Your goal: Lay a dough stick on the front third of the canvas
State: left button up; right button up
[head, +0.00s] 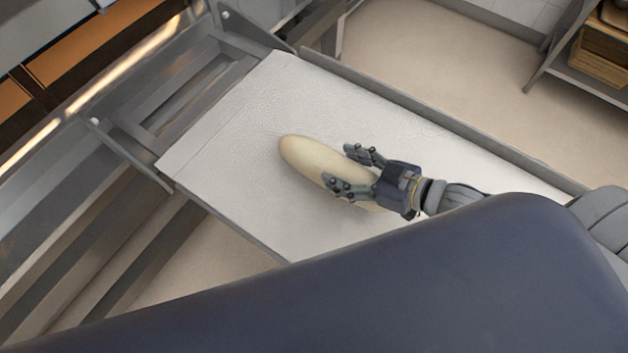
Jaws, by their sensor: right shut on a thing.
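A pale, smooth dough stick (308,157) is at the middle of the white canvas (240,115) in the head view. My right gripper (356,171) comes in from the right and is shut on the dough stick, with one finger on each side of it. The dough stick's far end points to the upper left; its near end is partly hidden by the gripper. I cannot tell whether the dough stick touches the canvas or is just above it. My left gripper is not in view.
The canvas lies in a metal frame with raised rails (430,118) along its long side. A lit oven opening (70,50) is at the upper left. A shelf with wooden boxes (600,55) stands at the upper right. My own dark body part covers the bottom.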

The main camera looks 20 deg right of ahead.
jog(key=a, duration=0.4)
jog(key=w+a, duration=0.1)
jog(key=a, duration=0.2)
jog(key=shift+f, duration=2.05)
jog(key=o, duration=1.3)
jog(key=shift+c, duration=0.2)
jog(key=p+v, duration=0.1)
jog(key=v, duration=1.1)
